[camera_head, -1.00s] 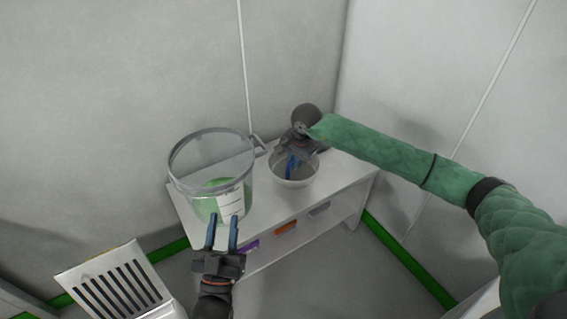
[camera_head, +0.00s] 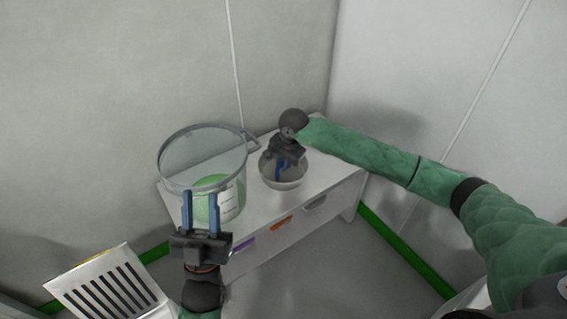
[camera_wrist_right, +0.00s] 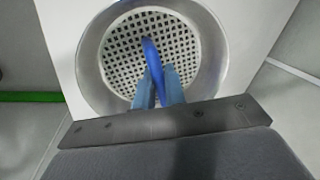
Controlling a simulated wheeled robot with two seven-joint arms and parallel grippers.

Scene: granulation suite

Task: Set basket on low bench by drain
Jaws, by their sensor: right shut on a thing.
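A round metal basket (camera_head: 299,180) with a perforated floor is at the right part of the low white bench (camera_head: 335,190). I cannot tell whether it touches the top. It also shows in the right wrist view (camera_wrist_right: 110,62). My right gripper (camera_head: 280,175) points down into it, shut on a dark blue bar (camera_wrist_right: 152,60) that crosses over the perforated floor. Whether the bar joins the basket's rim is hidden. My left gripper (camera_head: 201,196) is open and empty, in front of the clear bucket. I cannot make out a drain for certain.
A clear bucket (camera_head: 176,168) with green contents and a label stands on the bench left of the basket. Purple, orange and grey patches (camera_head: 281,223) mark the bench front. A white slotted panel (camera_head: 85,270) is at lower left. Walls close in behind and right.

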